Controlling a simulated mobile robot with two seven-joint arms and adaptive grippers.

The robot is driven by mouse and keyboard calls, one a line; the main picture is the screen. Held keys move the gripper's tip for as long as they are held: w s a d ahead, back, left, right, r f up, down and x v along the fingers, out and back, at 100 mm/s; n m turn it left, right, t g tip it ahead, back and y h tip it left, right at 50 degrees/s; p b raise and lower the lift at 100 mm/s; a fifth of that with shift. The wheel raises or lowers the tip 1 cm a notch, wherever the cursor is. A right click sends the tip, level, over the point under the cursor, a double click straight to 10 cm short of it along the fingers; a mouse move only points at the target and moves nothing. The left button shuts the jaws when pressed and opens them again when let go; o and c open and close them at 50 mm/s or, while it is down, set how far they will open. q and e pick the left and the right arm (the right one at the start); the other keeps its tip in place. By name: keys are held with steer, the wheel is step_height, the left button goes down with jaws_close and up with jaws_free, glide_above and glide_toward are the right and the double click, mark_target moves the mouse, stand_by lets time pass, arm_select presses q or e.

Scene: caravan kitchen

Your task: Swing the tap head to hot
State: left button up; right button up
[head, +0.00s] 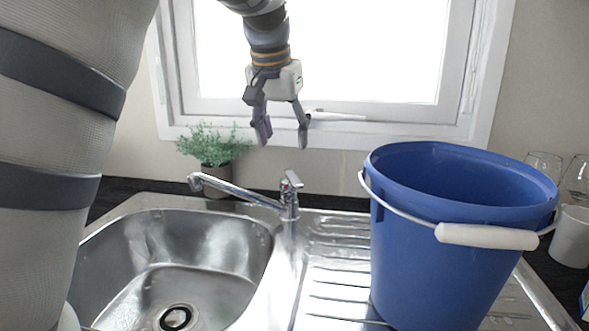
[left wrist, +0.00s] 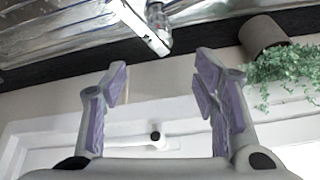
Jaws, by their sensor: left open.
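The chrome tap (head: 289,212) stands at the back between the sink bowl and the drainer in the head view. Its spout (head: 240,192) points left over the bowl, and its small lever head (head: 292,182) sits on top of the body. In the left wrist view the tap's spout (left wrist: 140,25) shows at the top, beyond the fingers. My left gripper (head: 284,142) is open and empty, fingers pointing down, in front of the window and above the tap, apart from it. Its two spread fingers also show in the left wrist view (left wrist: 162,78). My right gripper is not in view.
A large blue bucket (head: 440,255) with a white handle stands on the drainer right of the tap. A potted plant (head: 216,160) stands behind the bowl. Glasses and a white mug (head: 571,238) are at the far right. The steel sink bowl (head: 150,250) looks empty.

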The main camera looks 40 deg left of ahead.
mark_target(288, 173)
arm_select(q)
steer(key=x, duration=1.1)
steer(key=shift+s+d+f, duration=0.1)
steer(key=shift+s, duration=0.1)
jaws_close()
